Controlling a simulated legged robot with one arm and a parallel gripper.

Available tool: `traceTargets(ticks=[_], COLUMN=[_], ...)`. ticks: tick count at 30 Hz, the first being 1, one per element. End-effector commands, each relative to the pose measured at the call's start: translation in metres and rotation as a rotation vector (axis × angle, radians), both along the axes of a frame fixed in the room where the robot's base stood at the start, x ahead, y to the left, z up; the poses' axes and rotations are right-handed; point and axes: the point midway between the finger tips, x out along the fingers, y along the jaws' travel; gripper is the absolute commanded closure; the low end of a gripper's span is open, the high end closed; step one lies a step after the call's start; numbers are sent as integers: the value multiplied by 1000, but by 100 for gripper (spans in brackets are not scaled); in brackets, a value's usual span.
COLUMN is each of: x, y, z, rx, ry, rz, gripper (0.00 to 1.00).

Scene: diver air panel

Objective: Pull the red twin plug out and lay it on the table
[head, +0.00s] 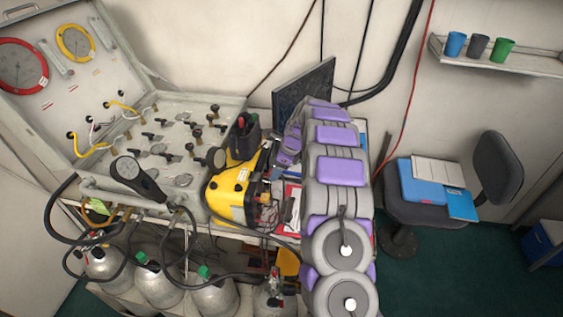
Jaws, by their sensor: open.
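The yellow unit (230,192) stands on the table just right of the grey valve panel. Small red parts (266,198) and dark leads show at its right side. They are too small to tell which is the red twin plug or how it sits. My purple and grey arm (336,165) rises close to the right of the unit and covers part of the table. I cannot make out my gripper's fingers; the far end of the arm is bunched up before a dark screen. Nothing is seen held.
The table (233,229) is crowded; papers (291,205) lie between unit and arm. The open panel case (165,108) stands left, with a black handset (138,178) on its front. Gas cylinders (158,288) stand below. A chair (497,165) and a cup shelf (520,66) are right.

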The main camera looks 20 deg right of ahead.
Motion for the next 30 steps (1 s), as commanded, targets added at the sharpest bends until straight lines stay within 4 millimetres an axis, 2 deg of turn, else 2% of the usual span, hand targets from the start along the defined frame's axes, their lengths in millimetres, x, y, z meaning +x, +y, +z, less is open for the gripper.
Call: traceTargets(ticks=[4,13,30], x=[1,2,3], y=[4,2,3], z=[-7,-7,-7], rx=[-1,1,0], ry=[0,-1,-1], rz=[2,1,2], gripper=[34,35,90])
